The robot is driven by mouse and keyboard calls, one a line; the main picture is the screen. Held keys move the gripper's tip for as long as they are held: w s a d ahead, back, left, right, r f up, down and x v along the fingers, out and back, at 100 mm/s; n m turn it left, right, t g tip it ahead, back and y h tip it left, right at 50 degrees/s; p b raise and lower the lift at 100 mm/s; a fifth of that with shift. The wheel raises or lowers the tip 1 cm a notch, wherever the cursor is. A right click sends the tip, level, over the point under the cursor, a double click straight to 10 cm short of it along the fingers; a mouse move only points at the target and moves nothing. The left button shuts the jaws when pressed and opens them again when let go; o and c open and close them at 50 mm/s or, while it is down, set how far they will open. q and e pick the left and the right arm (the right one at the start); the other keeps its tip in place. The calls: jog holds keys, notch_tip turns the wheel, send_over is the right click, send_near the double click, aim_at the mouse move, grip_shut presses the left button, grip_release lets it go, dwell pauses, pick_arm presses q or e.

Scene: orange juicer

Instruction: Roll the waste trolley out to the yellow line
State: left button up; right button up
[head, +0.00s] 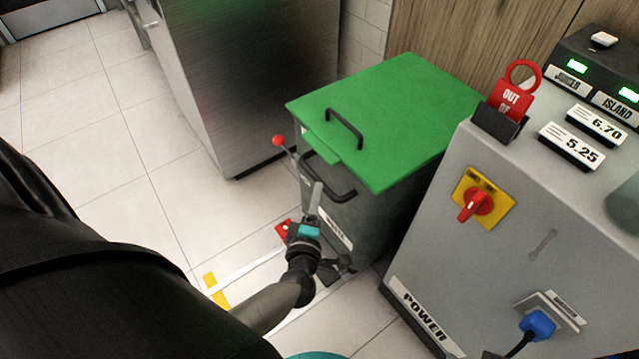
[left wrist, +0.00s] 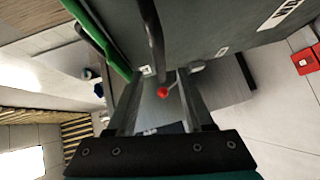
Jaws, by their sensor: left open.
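The waste trolley is a grey bin with a green lid (head: 400,110), standing between a steel cabinet and a grey machine. Its lid is shut. A black bar handle (head: 328,182) juts from its front, below the lid. My left gripper (head: 316,200) is open at the trolley's front, close to that handle. In the left wrist view, the open fingers (left wrist: 160,100) point along the trolley's front, and the dark bar (left wrist: 153,40) reaches down toward the gap between them. I cannot tell whether they touch. Yellow floor marks (head: 220,299) lie left of the gripper. My right gripper is out of view.
The steel cabinet (head: 245,80) stands left of the trolley. The grey machine (head: 470,250) with a red switch stands close on its right. A red-knobbed lever (head: 278,141) and a red part (head: 283,230) are near the trolley's front. The tiled floor at left is clear.

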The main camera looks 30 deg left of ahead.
aim_at(320, 179)
pick_arm(q)
jog(key=shift+b+x, duration=0.95)
jog(key=shift+x, duration=2.2)
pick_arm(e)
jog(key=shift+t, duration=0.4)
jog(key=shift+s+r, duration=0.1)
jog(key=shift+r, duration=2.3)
pick_arm(q)
jog(key=shift+c, duration=0.3)
grip_shut()
